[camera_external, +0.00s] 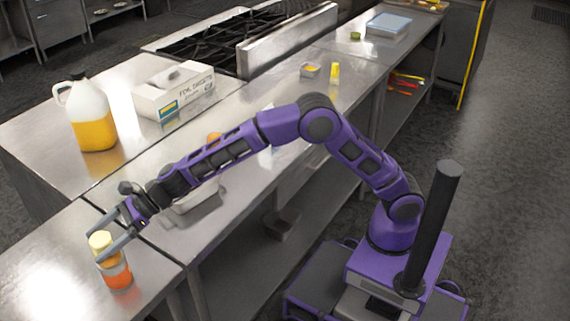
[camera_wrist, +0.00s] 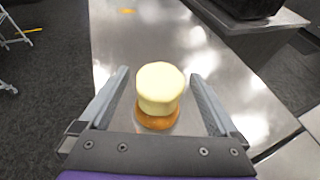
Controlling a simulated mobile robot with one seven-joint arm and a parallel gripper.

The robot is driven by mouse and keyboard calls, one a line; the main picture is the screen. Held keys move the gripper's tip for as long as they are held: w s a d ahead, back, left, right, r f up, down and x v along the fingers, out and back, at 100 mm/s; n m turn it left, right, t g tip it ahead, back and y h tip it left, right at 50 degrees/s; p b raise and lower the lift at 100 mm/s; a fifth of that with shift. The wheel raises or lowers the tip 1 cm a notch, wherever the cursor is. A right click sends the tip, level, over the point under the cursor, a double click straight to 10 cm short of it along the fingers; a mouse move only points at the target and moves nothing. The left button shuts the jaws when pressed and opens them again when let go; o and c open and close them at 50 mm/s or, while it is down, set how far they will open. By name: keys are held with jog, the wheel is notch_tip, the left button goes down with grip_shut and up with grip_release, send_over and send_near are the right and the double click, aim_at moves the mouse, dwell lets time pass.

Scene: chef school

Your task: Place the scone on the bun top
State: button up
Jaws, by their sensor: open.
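My gripper (camera_external: 95,245) is open over the near-left counter, one finger on each side of a pale yellow, short cylinder (camera_external: 100,241). In the wrist view this pale piece (camera_wrist: 160,82) stands upright above an orange-brown rounded piece (camera_wrist: 157,116), midway between the two spread fingers, with clear gaps on both sides. In the external view, a container with a grey band and orange lower part (camera_external: 118,278) shows directly under the pale piece. I cannot tell for sure which of these is the scone or the bun top, or where exactly they touch.
A jug with yellow liquid (camera_external: 93,115) and a white box (camera_external: 174,92) stand on the counter behind. A metal tray (camera_external: 198,198) lies partly under my arm, with a small orange item (camera_external: 214,138) beyond. A small tub (camera_external: 310,70) and yellow bottle (camera_external: 335,74) stand farther right.

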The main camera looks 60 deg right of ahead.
jog(key=shift+d+r, duration=0.2)
jog(key=shift+r, duration=0.1)
jog(key=v, duration=1.1)
jog(key=shift+s+d, duration=0.2)
